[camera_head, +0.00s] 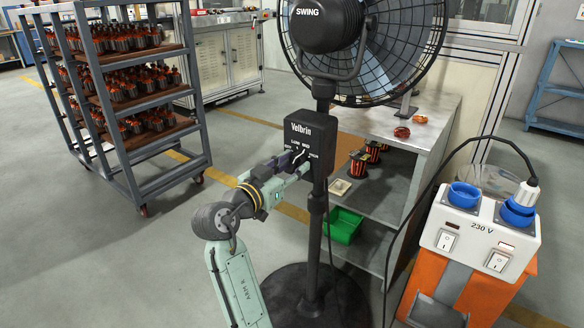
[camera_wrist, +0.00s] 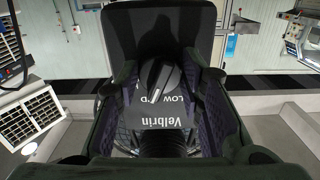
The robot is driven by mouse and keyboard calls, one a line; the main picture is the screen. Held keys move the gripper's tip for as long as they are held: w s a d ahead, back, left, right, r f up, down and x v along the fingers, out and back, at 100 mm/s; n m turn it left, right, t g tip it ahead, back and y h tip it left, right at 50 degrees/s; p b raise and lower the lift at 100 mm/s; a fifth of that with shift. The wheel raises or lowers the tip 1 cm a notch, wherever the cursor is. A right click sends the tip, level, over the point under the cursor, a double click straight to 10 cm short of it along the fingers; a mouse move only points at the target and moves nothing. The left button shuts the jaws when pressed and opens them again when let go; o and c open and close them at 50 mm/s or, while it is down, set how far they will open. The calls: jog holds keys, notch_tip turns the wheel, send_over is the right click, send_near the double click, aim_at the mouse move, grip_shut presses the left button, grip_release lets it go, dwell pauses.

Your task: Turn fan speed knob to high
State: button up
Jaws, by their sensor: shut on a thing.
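The black control box (camera_head: 313,143) marked "Velbrin" sits on the fan's pole, below the motor. My gripper (camera_head: 298,160) is at the front of the box, shut on the fan speed knob. In the wrist view the black knob (camera_wrist: 160,82) with a white pointer line lies between my two fingers (camera_wrist: 160,95). There the "Velbrin" and "LOW" lettering is upside down, and the pointer slants down and left in the picture. My fingers hide part of the dial labels, so I cannot tell the exact setting.
The fan's round cage (camera_head: 395,50) stands above the box, its round base (camera_head: 345,300) on the floor. A shelf bench (camera_head: 440,125) with a green bin (camera_head: 343,225) is behind it. A 230 V socket box (camera_head: 478,232) is at right. A parts rack (camera_head: 135,180) stands left.

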jog(key=m+b, duration=0.3)
jog(key=b, duration=0.1)
jog(key=shift+a+f, duration=0.1)
jog(key=shift+f, duration=0.1)
jog(key=m+b, duration=0.3)
jog(key=shift+r+m+b, duration=0.15)
jog(key=shift+m+b, duration=0.15)
jog(key=shift+b, duration=0.05)
jog(key=shift+r+m+b, duration=0.1)
jog(key=shift+m+b, duration=0.3)
jog(key=shift+m, duration=0.1)
jog(key=o, duration=1.2)
jog(key=shift+c, duration=0.2)
jog(key=v, duration=1.2)
